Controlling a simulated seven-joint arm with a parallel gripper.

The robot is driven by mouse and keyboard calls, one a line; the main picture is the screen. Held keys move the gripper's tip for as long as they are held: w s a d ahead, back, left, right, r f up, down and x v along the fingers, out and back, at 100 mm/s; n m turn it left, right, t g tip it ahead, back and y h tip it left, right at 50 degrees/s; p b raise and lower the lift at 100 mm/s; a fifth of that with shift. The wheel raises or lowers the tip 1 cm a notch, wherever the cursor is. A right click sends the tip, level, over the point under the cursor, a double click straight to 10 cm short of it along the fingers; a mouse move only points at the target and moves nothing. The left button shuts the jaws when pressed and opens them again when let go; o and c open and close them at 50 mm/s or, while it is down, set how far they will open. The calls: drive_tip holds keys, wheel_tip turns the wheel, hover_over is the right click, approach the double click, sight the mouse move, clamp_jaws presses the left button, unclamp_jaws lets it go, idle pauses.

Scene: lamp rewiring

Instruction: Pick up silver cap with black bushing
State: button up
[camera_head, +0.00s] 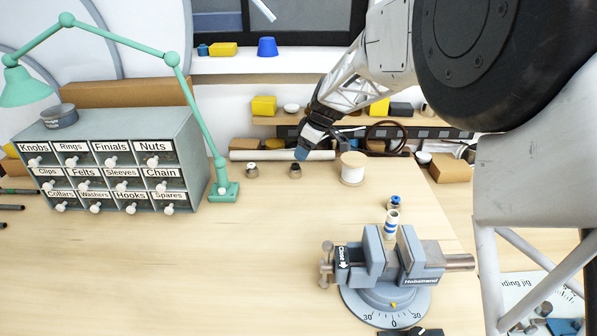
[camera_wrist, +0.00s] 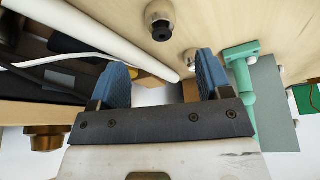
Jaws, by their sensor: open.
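A small silver cap with a dark bushing (camera_head: 295,170) stands upright on the wooden bench, just below my gripper (camera_head: 302,153) in the head view. In the wrist view the silver cap with its black bushing (camera_wrist: 159,21) is near the top edge, beyond the fingertips and not between them. My gripper (camera_wrist: 162,68) has two blue fingers spread apart with nothing held between them. A second small cap (camera_head: 251,170) stands to the left in the head view. It also shows in the wrist view (camera_wrist: 189,56), partly hidden by the right finger.
A white spool (camera_head: 352,169) stands just right of the cap. A white tube (camera_head: 262,155) lies behind. The green lamp base (camera_head: 223,192) and labelled drawer cabinet (camera_head: 115,160) are left. A vise (camera_head: 390,265) is at front right. The bench's front middle is clear.

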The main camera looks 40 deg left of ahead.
sight(295, 164)
drive_tip(key=shift+s+a+f, duration=0.1)
drive_tip(key=shift+a, duration=0.2)
drive_tip(key=shift+x, duration=1.3)
drive_tip(key=shift+x, duration=2.55)
drive_tip(key=shift+s, duration=0.1)
